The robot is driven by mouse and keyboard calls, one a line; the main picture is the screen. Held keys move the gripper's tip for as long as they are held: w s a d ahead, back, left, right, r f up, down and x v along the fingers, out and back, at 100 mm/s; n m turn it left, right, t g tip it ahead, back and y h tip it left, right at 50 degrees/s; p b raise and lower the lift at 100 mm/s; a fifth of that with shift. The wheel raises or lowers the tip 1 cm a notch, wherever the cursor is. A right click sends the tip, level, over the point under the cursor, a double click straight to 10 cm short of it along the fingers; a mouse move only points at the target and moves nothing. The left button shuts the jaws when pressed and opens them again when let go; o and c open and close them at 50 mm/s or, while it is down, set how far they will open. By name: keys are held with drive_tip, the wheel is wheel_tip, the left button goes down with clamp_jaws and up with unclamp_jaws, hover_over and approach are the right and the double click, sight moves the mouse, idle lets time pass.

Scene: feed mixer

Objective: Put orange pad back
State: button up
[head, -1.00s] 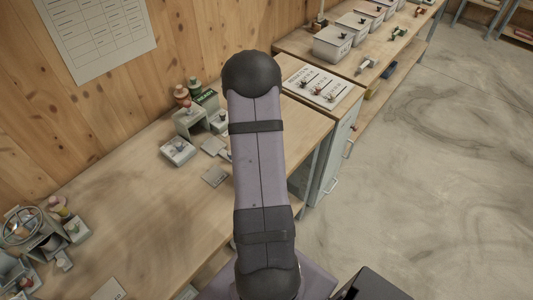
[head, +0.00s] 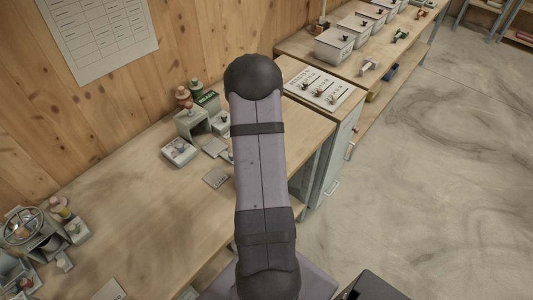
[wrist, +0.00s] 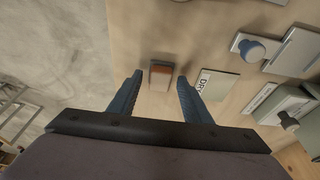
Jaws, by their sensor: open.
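A small block-like pad (wrist: 161,74) with an orange-brown band and grey parts lies on the wooden bench in the wrist view. My gripper (wrist: 159,78) is open, its two blue fingers apart. The pad shows between and just beyond the fingertips, with clear gaps at both sides. I cannot tell the height of the fingers above the bench. Beside the right finger is a flat grey plate (wrist: 220,85) with a white label strip whose text is only partly readable. In the head view my own arm hides the gripper and the pad.
A knobbed block (wrist: 252,49) and a grey housing (wrist: 288,106) stand to the right in the wrist view. The bench edge and floor are to the left. In the head view, several fixtures stand along the wall, and a handwheel device (head: 22,226) is at far left.

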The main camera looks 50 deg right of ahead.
drive_tip(key=b+v, duration=0.2)
drive_tip(key=v, duration=1)
drive_tip(key=shift+r, duration=0.2)
drive_tip(key=a+n+y, duration=0.2)
drive_tip(key=a+n, duration=0.6)
drive_tip(key=a, duration=0.9)
drive_tip(key=s+a+n, duration=0.3)
drive_tip(key=a+n, duration=0.2)
drive_tip(key=a, duration=0.2)
drive_tip(key=s+a+f+n+y, duration=0.1)
drive_tip(key=s+a+n, duration=0.3)
drive_tip(key=a, duration=0.4)
drive_tip(key=shift+s+a+f+n, duration=0.2)
drive_tip(key=shift+s+f+n, duration=0.05)
drive_tip(key=shift+n, duration=0.25)
